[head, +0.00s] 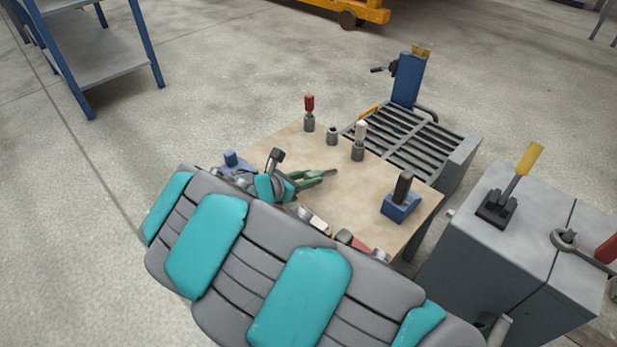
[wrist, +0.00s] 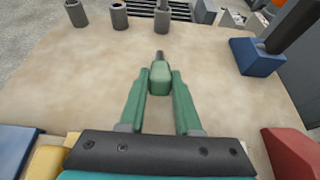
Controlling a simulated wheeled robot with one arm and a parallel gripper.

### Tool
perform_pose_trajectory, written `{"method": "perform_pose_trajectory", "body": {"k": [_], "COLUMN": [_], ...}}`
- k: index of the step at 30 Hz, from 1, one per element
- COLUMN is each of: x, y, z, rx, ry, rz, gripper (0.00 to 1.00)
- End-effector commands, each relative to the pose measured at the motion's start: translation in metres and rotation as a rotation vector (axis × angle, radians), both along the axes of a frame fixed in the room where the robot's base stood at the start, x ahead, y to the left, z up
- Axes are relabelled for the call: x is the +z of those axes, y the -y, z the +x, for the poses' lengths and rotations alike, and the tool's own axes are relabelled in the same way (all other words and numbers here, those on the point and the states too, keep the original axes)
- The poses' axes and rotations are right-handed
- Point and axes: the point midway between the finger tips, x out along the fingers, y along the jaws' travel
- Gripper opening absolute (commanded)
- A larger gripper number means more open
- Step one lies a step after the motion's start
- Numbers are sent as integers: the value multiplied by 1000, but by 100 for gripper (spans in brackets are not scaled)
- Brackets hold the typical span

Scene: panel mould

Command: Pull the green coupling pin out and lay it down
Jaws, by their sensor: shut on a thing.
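My gripper (wrist: 161,82) is shut on the green coupling pin (wrist: 160,72), its green fingers on either side of the handle. The pin's short dark grey shaft points away from me, toward the sleeves. In the head view my gripper (head: 312,178) is low over the tan table (head: 345,200); the dark shaft end shows past the fingertips. I cannot tell whether the pin touches the table. An empty grey sleeve (head: 332,136) stands between two sleeves that hold a red-handled pin (head: 309,104) and a white-handled pin (head: 360,133).
A blue block with a black handle (head: 401,204) stands at the table's right. A slatted conveyor (head: 415,140) lies behind, and a grey cabinet with a yellow lever (head: 525,165) is to the right. Blue, yellow and red items lie along the near edge. The table's middle is clear.

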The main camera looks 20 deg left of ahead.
Motion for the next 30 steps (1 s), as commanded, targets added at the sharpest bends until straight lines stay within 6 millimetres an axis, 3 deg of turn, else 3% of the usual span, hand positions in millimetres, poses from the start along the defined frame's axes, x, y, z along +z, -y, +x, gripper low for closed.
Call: {"method": "perform_pose_trajectory", "body": {"k": [2, 3, 12, 22, 30], "x": [0, 0, 0, 3, 21], "y": [0, 0, 0, -2, -18], "z": [0, 0, 0, -4, -39], "rx": [0, 0, 0, 1, 5], "ry": [0, 0, 0, 0, 0], "rz": [0, 0, 0, 0, 2], "gripper": [0, 34, 67, 67, 67]}}
